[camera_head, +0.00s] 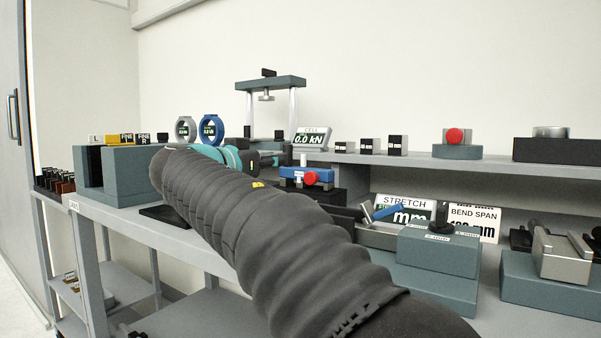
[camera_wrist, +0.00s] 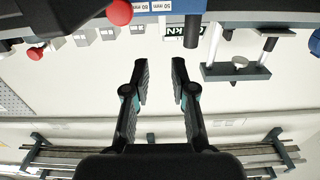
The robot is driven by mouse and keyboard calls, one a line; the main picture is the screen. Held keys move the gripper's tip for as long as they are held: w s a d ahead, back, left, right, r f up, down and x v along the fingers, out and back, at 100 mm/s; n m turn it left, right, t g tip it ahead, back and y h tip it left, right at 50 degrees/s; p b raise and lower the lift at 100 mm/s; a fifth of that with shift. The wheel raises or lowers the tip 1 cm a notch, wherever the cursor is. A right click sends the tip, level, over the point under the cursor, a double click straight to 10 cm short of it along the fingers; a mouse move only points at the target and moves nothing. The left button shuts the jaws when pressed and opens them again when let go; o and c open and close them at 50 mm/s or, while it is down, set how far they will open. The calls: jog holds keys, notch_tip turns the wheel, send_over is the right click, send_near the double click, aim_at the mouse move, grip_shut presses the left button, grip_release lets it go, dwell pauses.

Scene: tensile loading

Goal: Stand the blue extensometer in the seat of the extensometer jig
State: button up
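A blue body with a red knob (camera_head: 297,172) sits on a dark block near the middle of the head view. It also shows at the top of the wrist view as a blue bar (camera_wrist: 170,6) with 50 mm and 80 mm labels. A small tilted blue piece (camera_head: 386,212) lies before the STRETCH display. I cannot tell which of these is the extensometer or which part is the jig seat. My gripper (camera_wrist: 160,72) is open and empty, its fingers apart from the blue bar. In the head view, my arm partly hides the gripper and bench.
A load frame (camera_head: 270,82) stands behind the blue body, with a 0.0 kN display (camera_head: 311,139) beside it. Grey and blue ring gauges (camera_head: 212,130) stand to the left. A shelf (camera_head: 400,160) holds small blocks. Blue-grey blocks (camera_head: 438,250) crowd the right front.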

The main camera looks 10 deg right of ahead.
aim_at(302, 155)
jog(key=p+x, duration=0.2)
jog(key=x, duration=1)
jog(key=shift+w+d+f, duration=0.1)
jog(key=shift+w, duration=0.35)
grip_shut()
